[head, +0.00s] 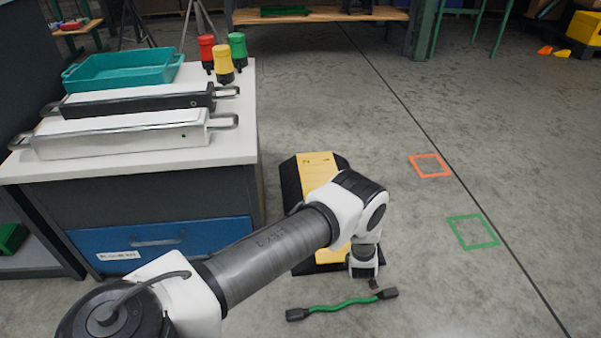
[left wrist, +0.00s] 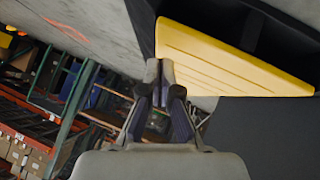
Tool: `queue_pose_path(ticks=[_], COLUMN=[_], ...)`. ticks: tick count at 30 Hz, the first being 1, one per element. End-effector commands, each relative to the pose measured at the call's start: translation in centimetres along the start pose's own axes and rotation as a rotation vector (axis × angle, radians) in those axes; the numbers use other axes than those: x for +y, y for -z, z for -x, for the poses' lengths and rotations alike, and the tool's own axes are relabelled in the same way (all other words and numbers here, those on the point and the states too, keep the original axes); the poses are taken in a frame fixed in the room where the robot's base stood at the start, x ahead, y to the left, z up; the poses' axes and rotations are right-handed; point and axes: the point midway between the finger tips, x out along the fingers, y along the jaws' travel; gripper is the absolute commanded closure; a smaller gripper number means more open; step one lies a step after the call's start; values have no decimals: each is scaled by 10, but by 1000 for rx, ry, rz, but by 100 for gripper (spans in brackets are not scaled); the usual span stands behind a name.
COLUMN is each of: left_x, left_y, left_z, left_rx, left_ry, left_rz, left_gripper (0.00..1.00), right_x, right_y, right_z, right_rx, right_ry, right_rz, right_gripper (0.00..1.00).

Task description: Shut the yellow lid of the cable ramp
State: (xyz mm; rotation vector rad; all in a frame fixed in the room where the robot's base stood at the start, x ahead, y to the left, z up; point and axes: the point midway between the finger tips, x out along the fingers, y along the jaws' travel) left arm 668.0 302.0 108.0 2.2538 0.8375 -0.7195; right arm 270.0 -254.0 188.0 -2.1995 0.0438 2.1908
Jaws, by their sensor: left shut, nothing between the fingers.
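The cable ramp (head: 291,184) lies on the floor right of the cabinet, a black body with a yellow lid (head: 318,164). My left arm hides its middle. In the left wrist view the ribbed yellow lid (left wrist: 225,58) stands at an angle beside a dark open channel (left wrist: 240,25) of the ramp. How far the lid stands open is unclear in the head view. My left gripper (left wrist: 160,66) is shut and empty, its tips close to the lid's near edge; contact cannot be told. In the head view it (head: 374,284) points down at the ramp's near right end. My right gripper is not in view.
A green cable (head: 345,303) with black ends lies on the floor in front of the ramp. The cabinet (head: 160,222) stands close on the left, holding two long cases and a teal tote (head: 122,71). Orange (head: 430,166) and green (head: 473,232) floor squares mark clear floor to the right.

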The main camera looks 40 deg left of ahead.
Motion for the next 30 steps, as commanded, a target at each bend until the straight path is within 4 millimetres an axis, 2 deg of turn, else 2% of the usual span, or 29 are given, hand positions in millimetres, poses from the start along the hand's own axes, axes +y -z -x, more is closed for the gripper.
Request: queue_pose_path(ticks=[3,12,26,30], left_x=[-5,-10,-11,-8], left_y=[-9,-17,-19,-11], left_z=[-6,-10,-11,-5], left_rx=[0,1,-2,-2], left_ry=[-1,-2,-1,-1], left_rz=[1,1,0,0], left_gripper=[100,100,100,100], right_x=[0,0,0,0], right_y=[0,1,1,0], right_z=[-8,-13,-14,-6], right_rx=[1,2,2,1], right_ry=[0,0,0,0], right_rz=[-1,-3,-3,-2], right_gripper=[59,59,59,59])
